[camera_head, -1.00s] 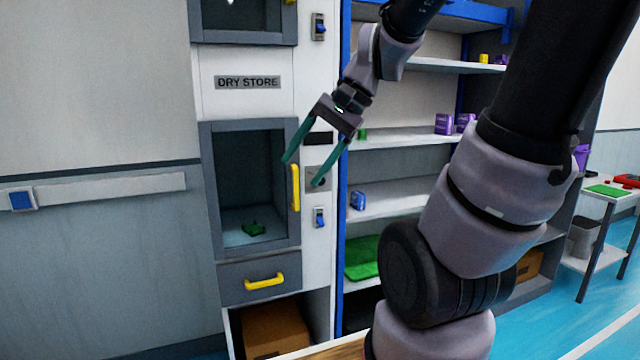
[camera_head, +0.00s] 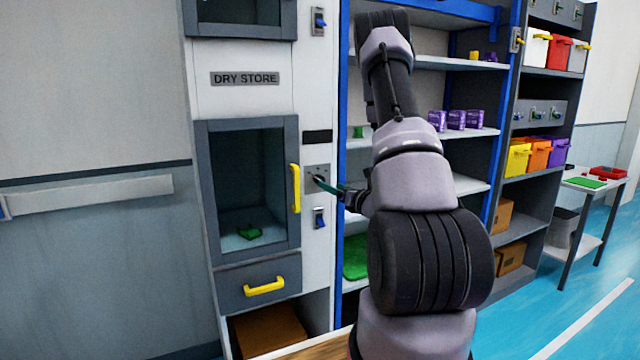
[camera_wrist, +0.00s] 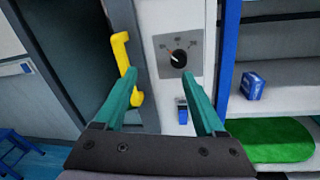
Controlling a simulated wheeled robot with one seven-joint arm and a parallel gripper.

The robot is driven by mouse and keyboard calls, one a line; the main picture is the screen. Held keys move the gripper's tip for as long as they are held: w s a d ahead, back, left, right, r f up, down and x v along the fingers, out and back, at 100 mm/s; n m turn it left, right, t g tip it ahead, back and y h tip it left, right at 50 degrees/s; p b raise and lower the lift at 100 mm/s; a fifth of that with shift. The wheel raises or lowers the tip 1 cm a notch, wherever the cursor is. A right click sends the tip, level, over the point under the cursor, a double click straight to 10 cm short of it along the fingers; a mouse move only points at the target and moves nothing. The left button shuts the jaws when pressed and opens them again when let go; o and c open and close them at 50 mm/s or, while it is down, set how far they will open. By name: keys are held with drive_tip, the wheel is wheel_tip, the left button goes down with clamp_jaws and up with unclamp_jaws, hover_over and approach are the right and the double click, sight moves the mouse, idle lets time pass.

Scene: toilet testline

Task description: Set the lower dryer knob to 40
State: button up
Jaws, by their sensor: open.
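The lower dryer knob is a small dark dial (camera_wrist: 179,59) on a grey plate (camera_wrist: 194,44) with marks around it, beside the yellow door handle. Its pointer, with a red tip, points up and left in the wrist view; the numbers are too blurred to read. In the head view the plate (camera_head: 312,172) is right of the lower dryer door. My gripper (camera_wrist: 165,84) is open and empty, with green fingers spread to either side of the knob's line in the wrist view. In the head view my gripper (camera_head: 322,184) is close in front of the plate.
The yellow handle (camera_head: 295,188) stands out left of the knob. A blue switch (camera_head: 319,217) is below it. Open shelves (camera_head: 470,134) with purple boxes stand to the right. A green item (camera_head: 249,232) lies behind the lower door's window.

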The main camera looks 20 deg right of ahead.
sight(320, 180)
drive_tip(key=w+d+f+m+h, duration=0.1)
drive_tip(key=w+h, duration=0.1)
drive_tip(key=w, duration=0.8)
drive_tip(key=shift+w+d+f, duration=0.25)
drive_tip(key=shift+f, duration=0.15)
clamp_jaws()
